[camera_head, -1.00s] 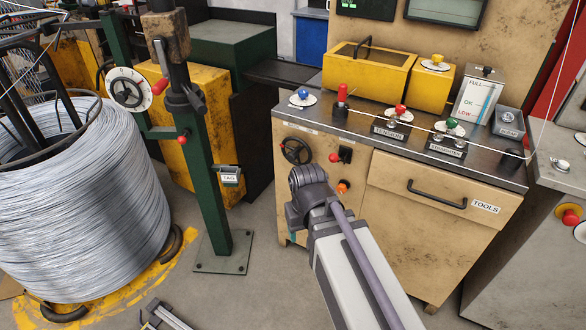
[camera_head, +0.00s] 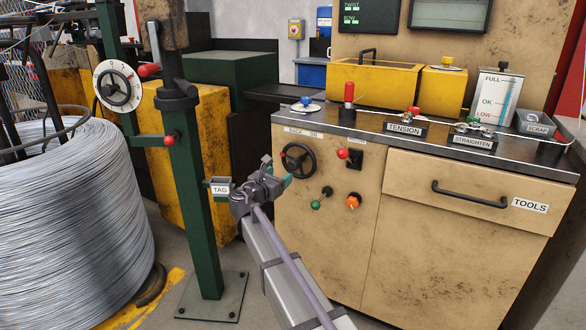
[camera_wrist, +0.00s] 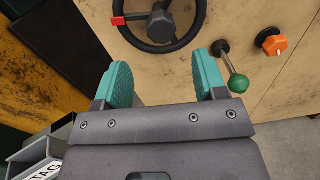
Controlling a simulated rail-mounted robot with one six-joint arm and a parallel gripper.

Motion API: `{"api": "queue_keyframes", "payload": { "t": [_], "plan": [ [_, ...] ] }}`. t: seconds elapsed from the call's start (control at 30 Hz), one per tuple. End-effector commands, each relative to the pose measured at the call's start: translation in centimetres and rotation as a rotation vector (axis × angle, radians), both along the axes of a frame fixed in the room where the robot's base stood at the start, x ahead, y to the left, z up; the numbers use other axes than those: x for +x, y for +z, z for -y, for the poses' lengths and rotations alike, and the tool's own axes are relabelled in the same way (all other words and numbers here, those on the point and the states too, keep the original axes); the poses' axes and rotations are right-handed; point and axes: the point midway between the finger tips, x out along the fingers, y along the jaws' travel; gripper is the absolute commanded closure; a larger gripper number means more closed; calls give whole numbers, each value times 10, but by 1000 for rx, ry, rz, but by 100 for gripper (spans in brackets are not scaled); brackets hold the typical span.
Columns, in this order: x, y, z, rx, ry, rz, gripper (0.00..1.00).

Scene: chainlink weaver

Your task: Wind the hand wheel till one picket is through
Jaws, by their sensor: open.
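A black hand wheel (camera_head: 297,160) sits on the front of the tan cabinet, left of a red-knobbed lever. It also shows at the top of the wrist view (camera_wrist: 161,27), where a red mark sits on the left of its rim and the top is cut off. My gripper (camera_head: 276,171) is in front of the cabinet, just below and left of the wheel. In the wrist view its two teal fingers (camera_wrist: 163,75) are spread apart with nothing between them, short of the wheel and not touching it. I cannot make out a picket.
A green-knobbed lever (camera_head: 321,198) and an orange knob (camera_head: 353,201) sit right of the wheel. A green post (camera_head: 198,210) with a TAG holder (camera_head: 220,187) stands close left of my gripper. A wire coil (camera_head: 70,215) is at the far left.

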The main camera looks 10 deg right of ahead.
Motion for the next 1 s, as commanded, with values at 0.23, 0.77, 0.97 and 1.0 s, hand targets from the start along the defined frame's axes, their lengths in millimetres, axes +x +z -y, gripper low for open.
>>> {"api": "queue_keyframes", "payload": {
  "t": [0.23,0.77,0.97,1.0],
  "plan": [
    [44,0,42,2,-4,0,35],
    [64,-1,63,3,-3,1,41],
    [64,-1,63,3,-3,1,60],
    [64,-1,63,3,-3,1,64]
  ]
}}
